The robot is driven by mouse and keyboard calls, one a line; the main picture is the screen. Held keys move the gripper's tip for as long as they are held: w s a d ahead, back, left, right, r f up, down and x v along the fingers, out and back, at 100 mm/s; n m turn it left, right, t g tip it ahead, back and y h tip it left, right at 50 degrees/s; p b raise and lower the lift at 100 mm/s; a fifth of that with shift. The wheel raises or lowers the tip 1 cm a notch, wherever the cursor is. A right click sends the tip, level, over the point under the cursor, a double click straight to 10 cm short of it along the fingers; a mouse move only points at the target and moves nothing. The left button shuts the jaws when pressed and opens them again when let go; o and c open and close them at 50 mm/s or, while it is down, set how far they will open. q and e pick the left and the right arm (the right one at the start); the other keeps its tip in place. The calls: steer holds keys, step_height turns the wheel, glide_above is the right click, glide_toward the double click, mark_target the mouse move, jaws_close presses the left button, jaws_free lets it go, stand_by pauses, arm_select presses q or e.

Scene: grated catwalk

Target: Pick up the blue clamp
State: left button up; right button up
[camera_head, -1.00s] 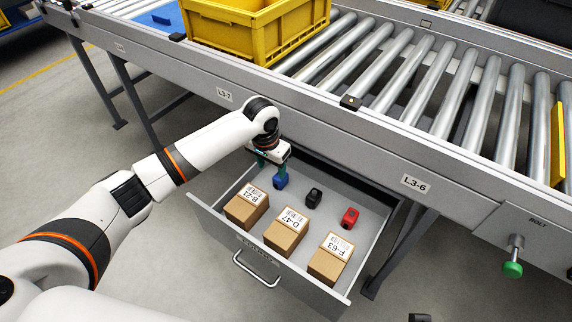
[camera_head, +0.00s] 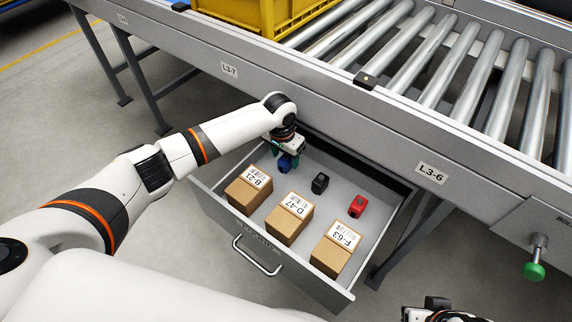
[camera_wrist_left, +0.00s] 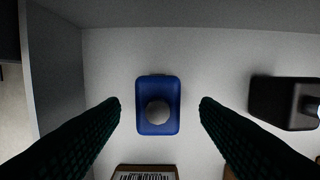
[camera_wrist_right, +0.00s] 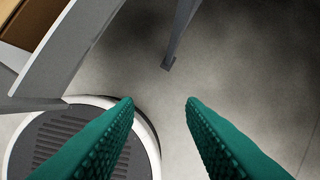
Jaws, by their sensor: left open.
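The blue clamp (camera_head: 285,164) lies in the open drawer under the conveyor, near its back left. In the left wrist view the blue clamp (camera_wrist_left: 158,104) shows as a blue block with a round grey knob, centred between the fingers. My left gripper (camera_head: 284,158) is right over it in the head view. In the left wrist view my left gripper (camera_wrist_left: 160,108) is open, with a finger on each side of the clamp and a gap on both sides. My right gripper (camera_wrist_right: 160,102) is open and empty over the floor, outside the drawer.
A black clamp (camera_head: 320,183) and a red clamp (camera_head: 357,206) lie right of the blue one. Three labelled boxes, B-21 (camera_head: 249,187), D-47 (camera_head: 289,218) and F-63 (camera_head: 335,249), stand along the drawer front (camera_head: 245,233). The conveyor frame (camera_head: 330,119) runs close behind my left gripper.

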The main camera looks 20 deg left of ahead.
mark_target(285, 156)
arm_select(q)
steer(key=f, duration=0.1)
steer(key=f+b, duration=0.1)
steer(key=f, duration=0.1)
steer(key=shift+w, duration=0.3)
steer(key=shift+f, duration=0.15)
arm_select(e)
steer(key=w+a+r+t+y, duration=0.1)
steer(key=w+a+r+t, duration=0.1)
steer(key=w+t, duration=0.2)
steer(key=shift+w, duration=1.2)
arm_select(q)
steer(key=c, duration=1.1)
arm_select(e)
steer(key=shift+s+f, duration=0.1)
steer(key=shift+s, duration=0.05)
